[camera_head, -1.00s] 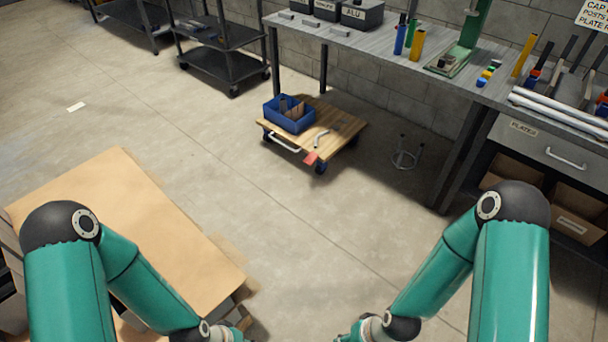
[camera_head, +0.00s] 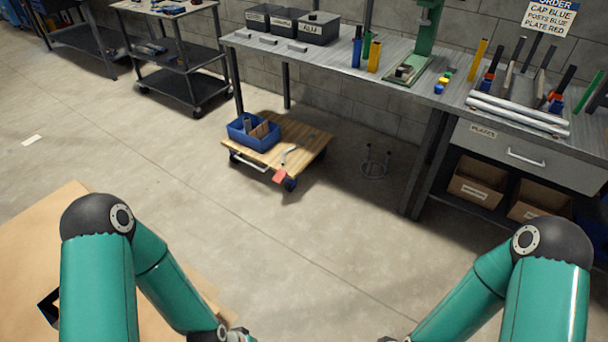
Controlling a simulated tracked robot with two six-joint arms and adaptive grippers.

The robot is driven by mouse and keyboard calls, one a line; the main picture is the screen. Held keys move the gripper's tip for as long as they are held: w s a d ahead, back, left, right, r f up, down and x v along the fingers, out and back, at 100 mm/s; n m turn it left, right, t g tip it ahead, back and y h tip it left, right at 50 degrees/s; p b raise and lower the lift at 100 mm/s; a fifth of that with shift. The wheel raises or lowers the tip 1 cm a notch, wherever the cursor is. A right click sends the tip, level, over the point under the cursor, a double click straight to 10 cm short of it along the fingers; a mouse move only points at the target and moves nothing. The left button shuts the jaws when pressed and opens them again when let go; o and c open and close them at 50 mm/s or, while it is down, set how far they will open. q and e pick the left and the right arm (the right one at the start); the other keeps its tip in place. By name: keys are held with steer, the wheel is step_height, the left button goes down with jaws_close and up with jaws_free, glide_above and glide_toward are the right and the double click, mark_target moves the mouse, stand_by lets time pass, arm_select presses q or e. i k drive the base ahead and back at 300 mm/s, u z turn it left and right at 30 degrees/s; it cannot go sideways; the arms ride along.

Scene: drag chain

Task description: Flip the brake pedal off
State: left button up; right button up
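A red brake pedal (camera_head: 280,176) sticks out at the near edge of a low wheeled cart (camera_head: 303,146) with a wooden deck, beside a dark caster. It looks tilted downward, but it is too small to tell its exact position. A bent grey metal piece (camera_head: 288,154) lies or stands on the deck just behind the pedal. My two teal arms reach down to the bottom edge of the head view, well short of the cart. Both grippers are cut off by that edge, so their fingers do not show.
A blue bin (camera_head: 254,134) with parts sits on the cart. A workbench (camera_head: 330,62) and a wire stand (camera_head: 374,166) are behind and to the right. A brown-topped table (camera_head: 40,245) is at lower left. The floor (camera_head: 330,250) before the cart is clear.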

mark_target(280, 175)
steer(key=z, duration=0.1)
steer(key=i, duration=1.25)
steer(key=u, duration=0.6)
